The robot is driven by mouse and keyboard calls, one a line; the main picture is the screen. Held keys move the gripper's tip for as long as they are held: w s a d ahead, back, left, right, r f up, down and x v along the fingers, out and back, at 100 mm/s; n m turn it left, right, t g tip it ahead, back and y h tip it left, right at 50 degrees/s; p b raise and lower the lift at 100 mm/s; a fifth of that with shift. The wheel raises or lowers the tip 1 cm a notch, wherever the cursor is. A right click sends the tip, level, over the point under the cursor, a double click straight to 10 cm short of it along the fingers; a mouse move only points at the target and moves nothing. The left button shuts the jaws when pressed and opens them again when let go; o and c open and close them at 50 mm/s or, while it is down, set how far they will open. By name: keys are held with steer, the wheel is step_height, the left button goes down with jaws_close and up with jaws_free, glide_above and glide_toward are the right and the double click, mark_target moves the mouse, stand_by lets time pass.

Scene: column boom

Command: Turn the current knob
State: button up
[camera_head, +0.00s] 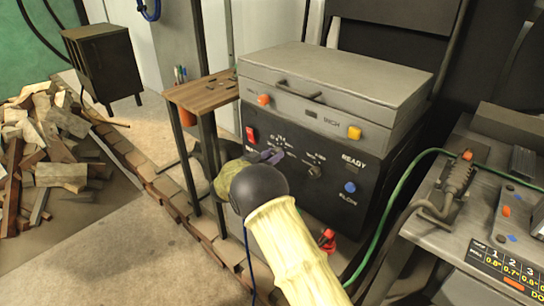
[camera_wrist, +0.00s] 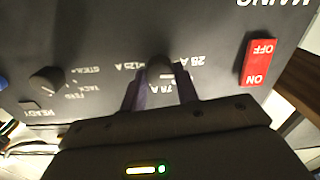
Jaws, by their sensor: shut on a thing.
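The welder's dark front panel (camera_head: 330,190) faces me in the head view. In the wrist view, which shows the panel upside down, the current knob (camera_wrist: 160,68) is a dark round knob with amp labels, including 25 A and 125 A, around it. My gripper (camera_wrist: 160,86) is shut on this knob, one finger on each side, with the knob's lower part hidden between them. In the head view my gripper (camera_head: 271,155) is at the panel's left part, and the knob there is largely hidden by it.
A second knob (camera_head: 315,171) sits right of my gripper; it also shows in the wrist view (camera_wrist: 47,80). A red ON/OFF switch (camera_wrist: 257,62) is on the other side. A small wooden table (camera_head: 203,92) stands left. A green cable (camera_head: 385,215) runs along the right.

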steer(key=shift+f+m, duration=0.1)
steer(key=shift+m, duration=0.4)
steer(key=m+b, duration=0.1)
steer(key=m, duration=0.2)
steer(key=shift+m, duration=0.4)
steer(key=m+b, duration=0.5)
steer(key=m, duration=0.1)
steer(key=m+b, duration=0.5)
steer(key=m, duration=0.2)
steer(key=shift+f+h, duration=0.2)
steer(key=shift+h, duration=0.1)
steer(key=shift+m, duration=0.3)
steer(key=shift+s, duration=0.1)
steer(key=o, duration=1)
steer(key=shift+r, duration=0.1)
